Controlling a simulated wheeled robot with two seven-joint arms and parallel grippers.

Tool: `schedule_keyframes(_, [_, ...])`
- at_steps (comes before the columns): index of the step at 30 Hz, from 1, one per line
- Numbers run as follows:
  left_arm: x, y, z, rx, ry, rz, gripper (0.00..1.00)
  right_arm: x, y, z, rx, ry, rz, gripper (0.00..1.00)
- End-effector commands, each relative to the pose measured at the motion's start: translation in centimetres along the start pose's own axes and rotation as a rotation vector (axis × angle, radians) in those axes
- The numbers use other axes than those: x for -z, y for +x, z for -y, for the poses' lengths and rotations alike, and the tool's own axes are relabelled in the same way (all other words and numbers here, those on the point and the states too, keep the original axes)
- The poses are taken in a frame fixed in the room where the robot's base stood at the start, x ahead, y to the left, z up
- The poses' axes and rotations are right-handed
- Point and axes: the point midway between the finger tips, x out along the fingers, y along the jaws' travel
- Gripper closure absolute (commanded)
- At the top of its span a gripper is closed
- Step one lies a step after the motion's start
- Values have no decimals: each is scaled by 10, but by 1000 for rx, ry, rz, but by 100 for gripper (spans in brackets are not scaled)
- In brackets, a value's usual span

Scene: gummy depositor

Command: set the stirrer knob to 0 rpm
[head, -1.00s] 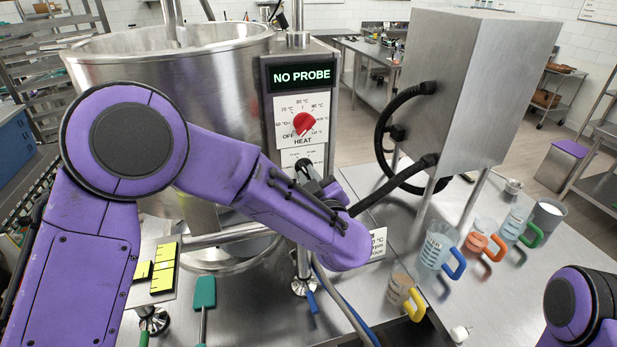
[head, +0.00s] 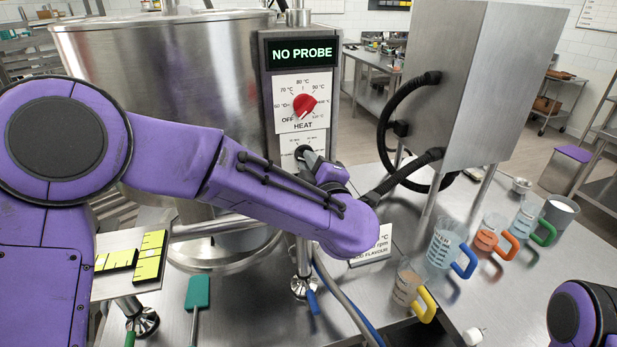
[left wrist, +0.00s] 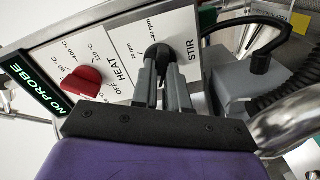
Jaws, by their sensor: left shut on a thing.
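The black stirrer knob (left wrist: 158,56) sits on the white STIR scale plate (left wrist: 183,45) of the control panel in the left wrist view. My left gripper (left wrist: 157,78) is shut on the knob, with one grey finger on each side. The fingers cover part of the scale, and I cannot tell which mark the knob points to. In the head view my left gripper (head: 314,162) reaches the panel just below the HEAT dial, and my arm hides much of the STIR plate. Only a purple part of my right arm shows at the lower right; its gripper is out of view.
The red HEAT knob (head: 304,106) sits above the STIR plate, under the NO PROBE display (head: 301,49). A steel kettle (head: 170,90) stands left. Several handled jugs, including a yellow-handled one (head: 408,287), stand right. A card (head: 372,246) stands below my arm.

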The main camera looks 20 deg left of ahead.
Motion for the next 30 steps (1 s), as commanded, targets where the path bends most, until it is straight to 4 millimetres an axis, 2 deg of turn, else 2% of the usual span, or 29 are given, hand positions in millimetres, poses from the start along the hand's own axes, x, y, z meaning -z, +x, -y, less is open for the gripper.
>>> schedule_keyframes(1, [-4, 0, 6, -2, -42, 2, 100, -5, 12, 1, 0, 0, 0, 57])
schedule_keyframes(12, [-2, 1, 2, -5, -327, 3, 100, -19, 47, 4, 0, 0, 0, 57])
schedule_keyframes(21, [-1, 1, -2, -6, -446, 3, 100, -25, 60, 5, 0, 0, 0, 57])
schedule_keyframes(30, [1, 1, -5, -9, -479, 2, 100, -26, 62, 6, 0, 0, 0, 57])
